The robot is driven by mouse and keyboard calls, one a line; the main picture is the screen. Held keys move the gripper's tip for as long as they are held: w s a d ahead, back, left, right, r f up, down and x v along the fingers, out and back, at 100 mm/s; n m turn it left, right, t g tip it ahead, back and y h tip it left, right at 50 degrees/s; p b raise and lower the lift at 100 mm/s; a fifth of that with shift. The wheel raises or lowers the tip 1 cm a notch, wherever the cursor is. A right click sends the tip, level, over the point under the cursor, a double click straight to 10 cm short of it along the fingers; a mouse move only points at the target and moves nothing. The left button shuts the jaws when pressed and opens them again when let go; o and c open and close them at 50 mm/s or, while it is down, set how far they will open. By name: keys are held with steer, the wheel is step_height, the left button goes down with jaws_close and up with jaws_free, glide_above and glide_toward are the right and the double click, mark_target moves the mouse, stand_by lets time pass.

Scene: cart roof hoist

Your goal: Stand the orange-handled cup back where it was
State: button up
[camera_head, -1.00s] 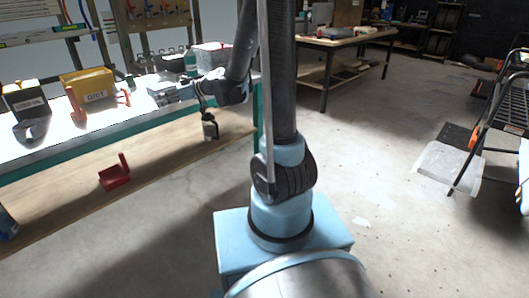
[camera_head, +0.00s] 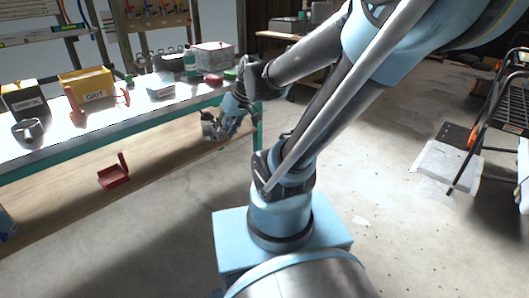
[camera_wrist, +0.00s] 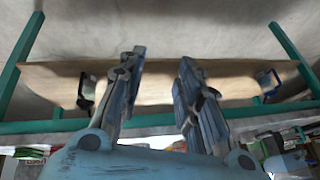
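I cannot make out an orange handle on any cup. A small dark-and-grey cup-like object (camera_head: 208,125) sits at the right end of the wooden lower shelf of the bench. My gripper (camera_head: 217,128) is just right of it in the head view; whether they touch is unclear. In the wrist view my gripper (camera_wrist: 160,75) has its two fingers wide apart, with nothing visible between them. That view shows a dark object (camera_wrist: 87,90) left of the fingers and another dark object (camera_wrist: 267,82) to the right, both by the shelf; which is the cup is unclear.
The bench top (camera_head: 60,138) carries a used-oil bin (camera_head: 24,98), a yellow GRIT bin (camera_head: 88,84), a grey ring-like item (camera_head: 28,129) and a grey box (camera_head: 212,56). A red bracket-like piece (camera_head: 114,175) lies on the lower shelf. Floor is clear to the right, before a cart (camera_head: 500,110).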

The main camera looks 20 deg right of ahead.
steer(key=s+d+f+m+g+h, duration=0.1)
steer(key=s+d+f+m+h, duration=0.3)
steer(key=s+d, duration=0.7)
steer(key=shift+d+f+m+h, duration=0.2)
steer(key=shift+d+m+h, duration=0.1)
steer(key=shift+w+f, duration=0.2)
steer(key=shift+w, duration=0.25)
